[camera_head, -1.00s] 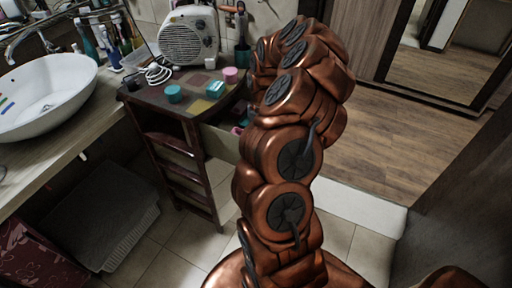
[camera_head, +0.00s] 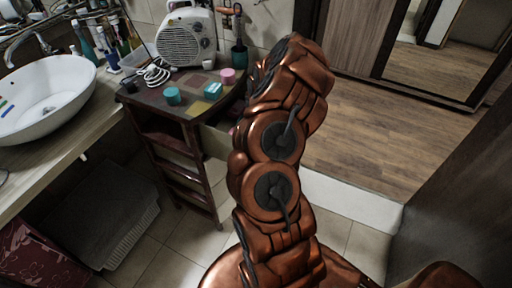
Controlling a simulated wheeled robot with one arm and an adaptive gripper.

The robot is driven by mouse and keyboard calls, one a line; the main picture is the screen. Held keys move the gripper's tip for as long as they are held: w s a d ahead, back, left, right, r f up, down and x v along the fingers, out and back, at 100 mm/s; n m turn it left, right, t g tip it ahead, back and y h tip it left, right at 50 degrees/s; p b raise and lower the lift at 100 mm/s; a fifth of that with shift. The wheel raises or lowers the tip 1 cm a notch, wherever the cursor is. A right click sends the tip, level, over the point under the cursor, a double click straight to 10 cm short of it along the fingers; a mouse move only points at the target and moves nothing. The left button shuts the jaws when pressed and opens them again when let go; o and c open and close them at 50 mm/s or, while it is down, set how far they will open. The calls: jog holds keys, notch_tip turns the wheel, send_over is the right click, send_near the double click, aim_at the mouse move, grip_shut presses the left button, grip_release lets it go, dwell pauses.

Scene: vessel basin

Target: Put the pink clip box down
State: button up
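A small pink round box (camera_head: 227,75) stands on the dark wooden cabinet top (camera_head: 150,98), near its right edge; I cannot tell whether it is the clip box. My copper arm rises through the middle of the view and bends away near the top. My gripper is hidden behind the arm, so its state and anything it holds do not show.
A teal round box (camera_head: 172,96) and a teal square box (camera_head: 213,90) share the cabinet top with a fan heater (camera_head: 187,38) and white cable (camera_head: 154,75). A white basin (camera_head: 45,97) is at left. Wooden floor (camera_head: 375,140) is clear at right.

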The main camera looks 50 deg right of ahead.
jog(key=shift+f, duration=0.15)
jog(key=o, duration=1.2)
jog(key=shift+o, duration=0.2)
notch_tip(320, 180, up, 12)
jog(key=d+b, duration=0.1)
jog(key=b, duration=0.2)
jog(key=a+r+m, duration=0.2)
jog(key=a+r, duration=0.2)
jog(key=a, duration=0.3)
jog(key=s+a+r+m, duration=0.15)
jog(key=a+r, duration=0.25)
jog(key=a, duration=0.4)
jog(key=a+r+m, duration=0.3)
jog(key=a+r, duration=0.1)
jog(key=a, duration=0.3)
jog(key=s+a+m, duration=0.5)
jog(key=s+m, duration=0.2)
jog(key=s, duration=0.3)
jog(key=s+a+m+g+h, duration=0.1)
jog(key=s+a+m, duration=0.5)
jog(key=s, duration=0.5)
jog(key=shift+s+a+r+m, duration=0.25)
jog(key=shift+r+m, duration=0.15)
jog(key=shift+m, duration=0.45)
